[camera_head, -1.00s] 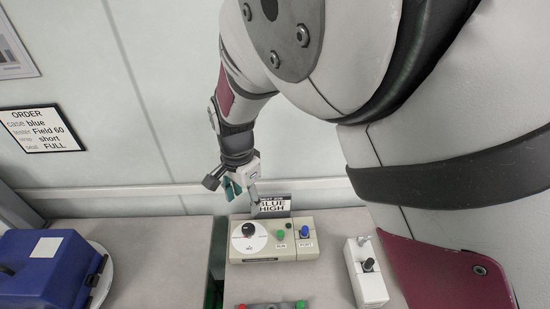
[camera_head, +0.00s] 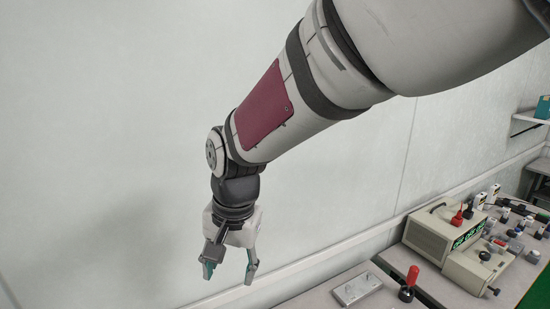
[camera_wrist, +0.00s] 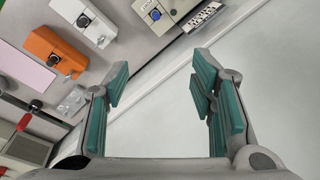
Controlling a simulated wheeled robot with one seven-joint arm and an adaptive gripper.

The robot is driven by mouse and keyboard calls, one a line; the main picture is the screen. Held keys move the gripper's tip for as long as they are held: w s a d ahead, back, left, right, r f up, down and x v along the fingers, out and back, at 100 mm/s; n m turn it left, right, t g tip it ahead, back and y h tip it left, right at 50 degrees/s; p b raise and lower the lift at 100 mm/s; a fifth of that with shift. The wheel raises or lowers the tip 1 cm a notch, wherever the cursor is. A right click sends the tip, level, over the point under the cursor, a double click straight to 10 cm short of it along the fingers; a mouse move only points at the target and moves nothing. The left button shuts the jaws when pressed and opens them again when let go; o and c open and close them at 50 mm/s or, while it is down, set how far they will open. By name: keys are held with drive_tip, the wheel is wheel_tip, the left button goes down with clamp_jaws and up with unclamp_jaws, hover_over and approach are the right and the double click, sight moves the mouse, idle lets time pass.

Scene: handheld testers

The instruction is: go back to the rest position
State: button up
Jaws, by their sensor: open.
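My gripper (camera_head: 229,268) hangs from my raised arm in front of the pale wall in the head view. Its teal-padded fingers are apart, with nothing between them. In the wrist view my gripper (camera_wrist: 160,95) is also open and empty, with bare wall between and beyond the fingers. No handheld tester is in its grasp.
In the head view a beige instrument (camera_head: 445,235) with green displays stands on the bench at right, among several small devices. The wrist view shows an orange device (camera_wrist: 55,50) and a white device (camera_wrist: 85,22).

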drive_tip(key=s+d+r+t, duration=0.1)
drive_tip(key=d+r, duration=0.4)
drive_tip(key=d, duration=0.4)
drive_tip(key=s+d+r+n+t, duration=0.1)
drive_tip(key=s+d+r, duration=0.1)
drive_tip(key=s+d, duration=0.5)
drive_tip(key=s+d+r+n+t+h, duration=0.1)
drive_tip(key=s+d+r+t, duration=0.1)
drive_tip(key=s+d, duration=0.4)
drive_tip(key=d, duration=0.5)
drive_tip(key=shift+s+d+r, duration=0.15)
drive_tip(key=shift+s+d, duration=0.05)
drive_tip(key=shift+s, duration=0.2)
